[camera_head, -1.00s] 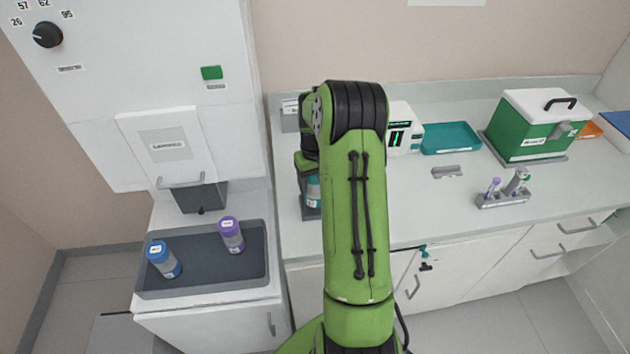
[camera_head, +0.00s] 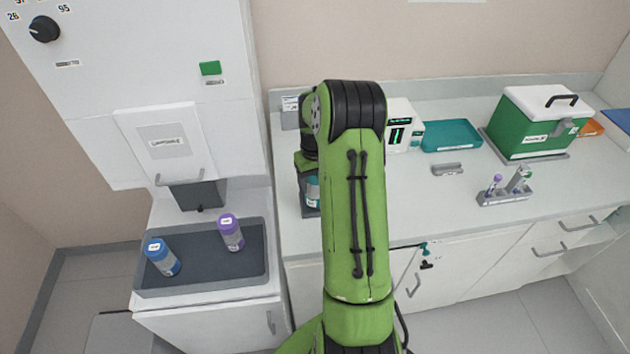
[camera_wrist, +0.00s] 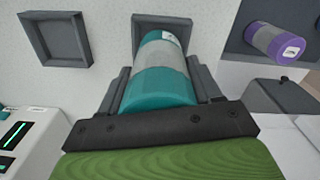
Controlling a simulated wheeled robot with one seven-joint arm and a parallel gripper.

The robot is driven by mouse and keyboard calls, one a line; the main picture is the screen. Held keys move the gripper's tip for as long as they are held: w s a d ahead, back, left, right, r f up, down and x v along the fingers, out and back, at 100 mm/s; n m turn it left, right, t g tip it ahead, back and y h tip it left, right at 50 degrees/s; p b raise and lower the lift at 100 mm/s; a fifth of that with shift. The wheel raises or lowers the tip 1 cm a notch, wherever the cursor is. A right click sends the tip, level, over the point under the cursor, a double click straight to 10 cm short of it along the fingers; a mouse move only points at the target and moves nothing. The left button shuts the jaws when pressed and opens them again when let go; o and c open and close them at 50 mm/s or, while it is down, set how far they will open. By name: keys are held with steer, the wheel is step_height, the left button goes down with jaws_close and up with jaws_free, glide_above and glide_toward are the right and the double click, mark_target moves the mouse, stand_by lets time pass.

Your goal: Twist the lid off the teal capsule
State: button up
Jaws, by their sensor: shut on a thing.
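The teal capsule (camera_wrist: 160,62) has teal ends and a grey middle band. In the wrist view its far end is at a square grey holder (camera_wrist: 188,24), and its broad teal lid (camera_wrist: 158,88) is nearest me. My gripper (camera_wrist: 160,90) is shut on the lid, with one dark finger on each side. I cannot tell whether the lid has turned or parted from the body. In the head view my arm hides most of this; a bit of the teal capsule (camera_head: 313,190) shows left of the arm.
An empty square holder (camera_wrist: 55,40) is beside the capsule's holder. A blue capsule (camera_head: 161,257) and a purple capsule (camera_head: 231,232) stand on the dark tray (camera_head: 205,287) at left. A white device (camera_head: 402,125), teal tray (camera_head: 452,136), green box (camera_head: 535,125) and tube rack (camera_head: 503,198) are at right.

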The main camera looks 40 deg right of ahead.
steer(key=shift+f+b, duration=0.55)
steer(key=shift+f, duration=0.15)
